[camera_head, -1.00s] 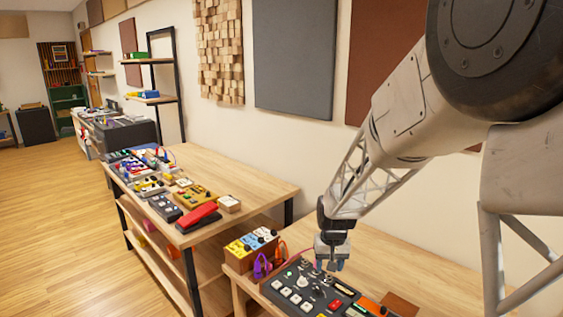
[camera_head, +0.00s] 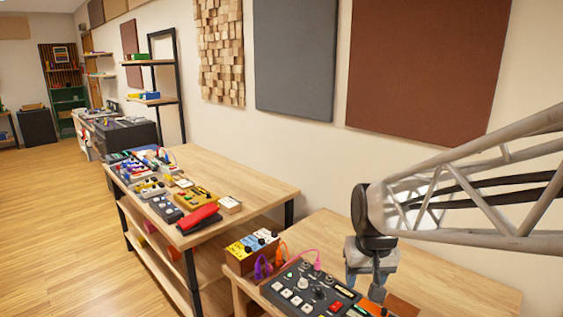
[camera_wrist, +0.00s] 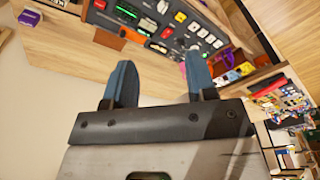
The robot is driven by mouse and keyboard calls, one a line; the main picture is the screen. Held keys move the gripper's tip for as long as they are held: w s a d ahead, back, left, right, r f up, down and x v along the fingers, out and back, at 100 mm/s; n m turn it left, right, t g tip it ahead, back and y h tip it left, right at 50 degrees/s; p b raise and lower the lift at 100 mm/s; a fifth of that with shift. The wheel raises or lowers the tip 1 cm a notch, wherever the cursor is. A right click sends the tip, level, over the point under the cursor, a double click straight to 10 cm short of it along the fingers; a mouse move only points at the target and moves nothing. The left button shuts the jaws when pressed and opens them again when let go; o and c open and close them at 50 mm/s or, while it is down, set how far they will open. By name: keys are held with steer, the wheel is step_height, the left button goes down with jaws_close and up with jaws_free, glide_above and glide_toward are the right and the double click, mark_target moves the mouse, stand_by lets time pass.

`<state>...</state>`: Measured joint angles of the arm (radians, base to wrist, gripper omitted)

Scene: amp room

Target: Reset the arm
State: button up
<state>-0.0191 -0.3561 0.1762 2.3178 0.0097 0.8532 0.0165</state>
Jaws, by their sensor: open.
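The panel (camera_wrist: 158,25) lies beyond the fingertips there. The fingers' lower part overlaps the panel's right end in the head view, and I cannot tell the height gap.
A wooden box with yellow, white and blue pedals (camera_head: 252,250) stands left of the panel, with orange and pink cables beside it. A second table (camera_head: 255,187) to the left holds several pedals and a red one (camera_head: 198,218). Wall panels (camera_head: 428,75) hang behind.

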steer(key=s+d+r, duration=0.1)
steer(key=s+r, duration=0.1)
steer(key=s, duration=1.3)
steer(key=shift+s+d+r+t, duration=0.2)
steer(key=shift+r+t, duration=0.1)
steer(key=shift+t, duration=0.1)
stand_by(2.4)
